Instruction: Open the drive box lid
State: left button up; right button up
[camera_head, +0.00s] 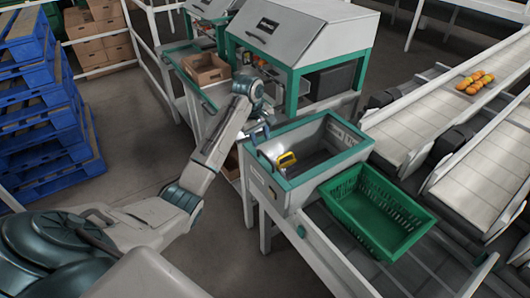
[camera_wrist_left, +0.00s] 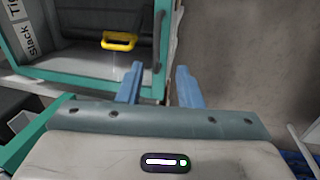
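A grey cabinet with a teal rim (camera_head: 330,160) stands at the middle of the head view; its rim also shows in the left wrist view (camera_wrist_left: 75,85). I cannot tell clearly where the lid's edges run. My left gripper (camera_head: 262,133) is just beyond the cabinet's left rim, apart from the handle. In the left wrist view its blue fingers (camera_wrist_left: 158,88) are apart with nothing between them. My right gripper is not visible.
A green crate (camera_head: 385,208) sits at the cabinet's right front. A teal-framed machine (camera_head: 300,40) and a cardboard box (camera_head: 206,70) stand behind. Blue pallets (camera_head: 45,100) are stacked left; floor between is clear.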

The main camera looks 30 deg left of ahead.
aim_at(266, 157)
pick_arm(q)
jog(key=f, duration=0.3)
jog(key=w+f+p, duration=0.1)
jog(key=f, duration=0.2)
jog(key=w+f, duration=0.1)
jog(key=f, duration=0.2)
jog(key=shift+w+d, duration=0.1)
jog(key=shift+d, duration=0.2)
jog(key=shift+c, duration=0.2)
grip_shut()
